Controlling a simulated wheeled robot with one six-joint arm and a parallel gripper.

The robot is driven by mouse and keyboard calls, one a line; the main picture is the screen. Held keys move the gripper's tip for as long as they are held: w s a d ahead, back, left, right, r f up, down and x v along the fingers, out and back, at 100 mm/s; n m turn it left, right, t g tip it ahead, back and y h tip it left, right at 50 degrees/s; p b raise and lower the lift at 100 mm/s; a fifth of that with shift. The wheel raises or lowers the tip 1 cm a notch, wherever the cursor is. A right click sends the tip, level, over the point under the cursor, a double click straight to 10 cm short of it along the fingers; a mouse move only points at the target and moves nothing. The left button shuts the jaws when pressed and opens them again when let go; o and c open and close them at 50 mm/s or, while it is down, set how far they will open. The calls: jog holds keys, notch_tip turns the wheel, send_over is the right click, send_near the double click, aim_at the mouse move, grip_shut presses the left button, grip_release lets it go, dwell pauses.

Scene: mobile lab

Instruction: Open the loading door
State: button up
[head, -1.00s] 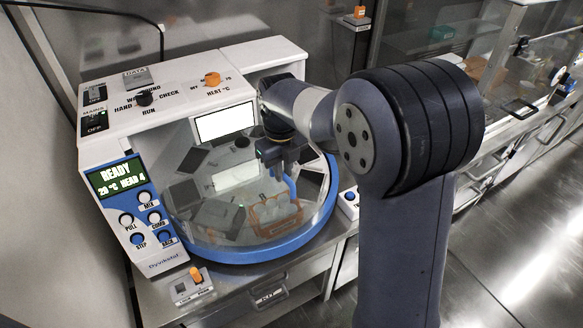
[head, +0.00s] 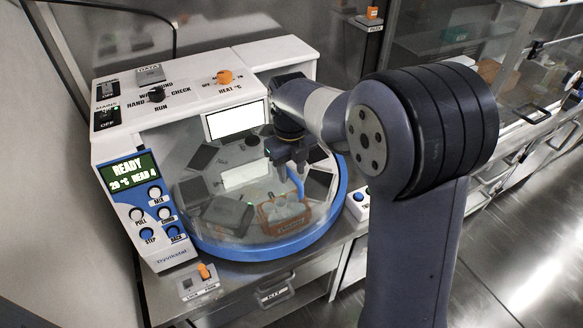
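The loading door is a clear, slightly hazy cover (head: 168,155) over the round chamber of the white and blue machine. A curved blue handle (head: 294,178) shows at the right part of the chamber front. My gripper (head: 289,170) points down in front of the chamber, with its fingertips at the top of the blue handle. I cannot tell whether the fingers are closed on the handle or only beside it. An orange rack (head: 268,222) with pale contents stands inside near the front rim, next to a dark grey block (head: 228,216). The cover's edges are hard to make out.
A small switch box with an orange lever (head: 204,271) sits at the bench's front left. The display (head: 132,176) reads READY. Glass cabinets stand at the right, beside open floor.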

notch_tip(320, 180, up, 11)
jog(key=b, duration=0.1)
dwell(0.3)
jog(key=shift+a+f, duration=0.1)
jog(key=shift+f, duration=0.1)
notch_tip(320, 180, down, 10)
jog(key=shift+f+p, duration=0.2)
jog(key=shift+p, duration=0.3)
jog(key=shift+d+f, duration=0.15)
jog(key=shift+d, duration=0.05)
jog(key=shift+w+d+n, duration=0.3)
jog(key=shift+w+d, duration=0.05)
jog(key=shift+d, duration=0.05)
jog(key=shift+s+a, duration=0.1)
jog(key=shift+a, duration=0.05)
